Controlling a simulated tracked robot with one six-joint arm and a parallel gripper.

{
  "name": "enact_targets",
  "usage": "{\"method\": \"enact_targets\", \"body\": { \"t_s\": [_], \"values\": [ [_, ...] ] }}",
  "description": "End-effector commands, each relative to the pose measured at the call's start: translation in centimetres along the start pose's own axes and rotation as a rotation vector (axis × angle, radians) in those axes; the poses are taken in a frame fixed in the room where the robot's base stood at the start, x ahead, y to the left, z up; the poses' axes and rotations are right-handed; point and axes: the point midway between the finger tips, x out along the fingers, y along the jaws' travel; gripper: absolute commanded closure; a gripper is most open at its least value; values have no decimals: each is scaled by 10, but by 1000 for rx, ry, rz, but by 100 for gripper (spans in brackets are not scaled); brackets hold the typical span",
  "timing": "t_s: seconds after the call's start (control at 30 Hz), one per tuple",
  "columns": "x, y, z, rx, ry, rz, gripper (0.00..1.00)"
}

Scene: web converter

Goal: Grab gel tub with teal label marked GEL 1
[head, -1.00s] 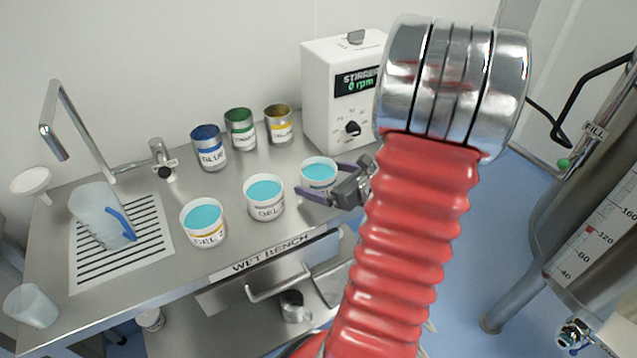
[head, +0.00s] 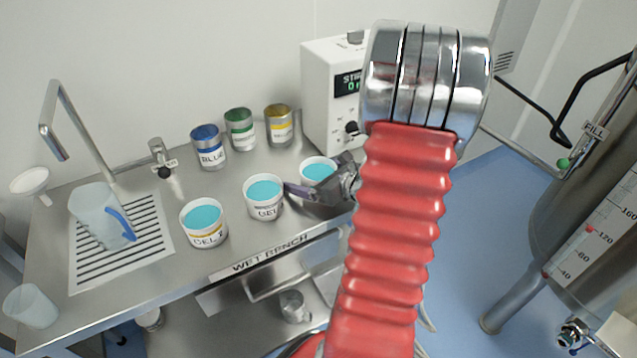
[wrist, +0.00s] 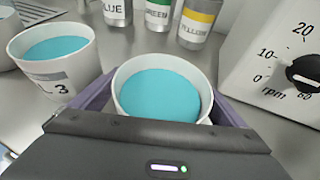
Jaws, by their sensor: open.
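Three white tubs of teal gel stand in a row on the bench. The right tub (head: 318,170) sits between the fingers of my gripper (head: 308,178); in the wrist view this tub (wrist: 160,92) is between the open fingers, its label hidden. I cannot confirm that it is GEL 1. No teal label is visible.
Blue (head: 208,147), green (head: 240,129) and yellow (head: 279,125) labelled cans stand behind the tubs. A white stirrer box (head: 328,95) is behind and right of my gripper. A jug (head: 98,215) stands on the drain grid at left. The near finger is close to the middle tub.

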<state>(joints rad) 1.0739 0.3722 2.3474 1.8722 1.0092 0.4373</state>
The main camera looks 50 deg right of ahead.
Motion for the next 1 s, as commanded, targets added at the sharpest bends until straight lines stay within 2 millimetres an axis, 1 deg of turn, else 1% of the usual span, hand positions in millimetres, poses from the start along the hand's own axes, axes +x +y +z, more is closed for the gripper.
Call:
{"method": "enact_targets", "body": {
  "t_s": [0.27, 1.0],
  "values": [
    [0, 0, 0, 0, 0, 0, 6],
    [0, 0, 0, 0, 0, 0, 57]
  ]
}}
